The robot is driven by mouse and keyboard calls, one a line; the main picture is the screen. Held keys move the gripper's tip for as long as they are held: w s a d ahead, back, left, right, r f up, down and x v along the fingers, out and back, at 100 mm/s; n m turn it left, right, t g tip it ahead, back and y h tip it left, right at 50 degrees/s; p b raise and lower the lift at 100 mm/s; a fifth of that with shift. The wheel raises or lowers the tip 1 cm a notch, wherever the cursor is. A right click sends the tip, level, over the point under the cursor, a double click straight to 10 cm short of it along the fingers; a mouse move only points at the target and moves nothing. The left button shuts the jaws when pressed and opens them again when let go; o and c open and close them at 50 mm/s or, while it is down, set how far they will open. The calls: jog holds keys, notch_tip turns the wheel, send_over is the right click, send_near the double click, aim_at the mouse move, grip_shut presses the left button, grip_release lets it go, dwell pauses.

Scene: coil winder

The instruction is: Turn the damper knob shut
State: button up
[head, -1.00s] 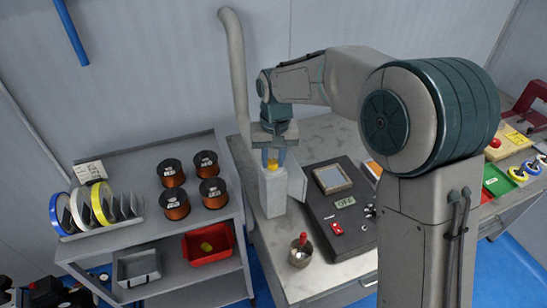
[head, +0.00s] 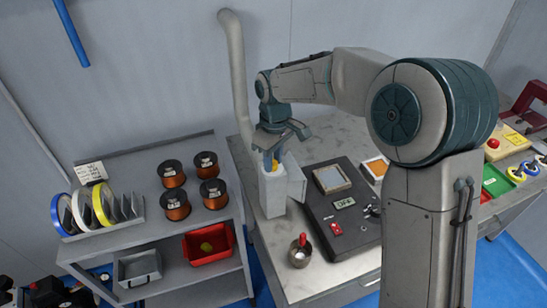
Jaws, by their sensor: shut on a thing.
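The damper knob (head: 275,168) is a small yellow knob on top of a pale grey upright box (head: 273,195) at the left part of the workbench. My gripper (head: 274,162) points down from above and is shut on the knob. Its fingers and palm hide much of the knob, so its exact angle is hard to tell. The gripper's palm lies slantwise over the box.
A grey pipe (head: 237,75) rises against the wall behind the box. A dark panel (head: 345,215) with a small display lies to the right. A metal cup (head: 300,252) stands in front. A shelf with copper wire spools (head: 172,173) is at left.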

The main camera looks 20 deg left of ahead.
aim_at(275, 160)
jog(key=shift+w+r+n, duration=0.1)
jog(key=shift+n, duration=0.2)
jog(key=o, duration=1)
jog(key=r, duration=1.3)
jog(key=shift+w+d+r+b, duration=0.15)
jog(key=shift+w+r+b, duration=0.15)
jog(key=shift+r+b, duration=0.1)
jog(key=shift+d, duration=0.1)
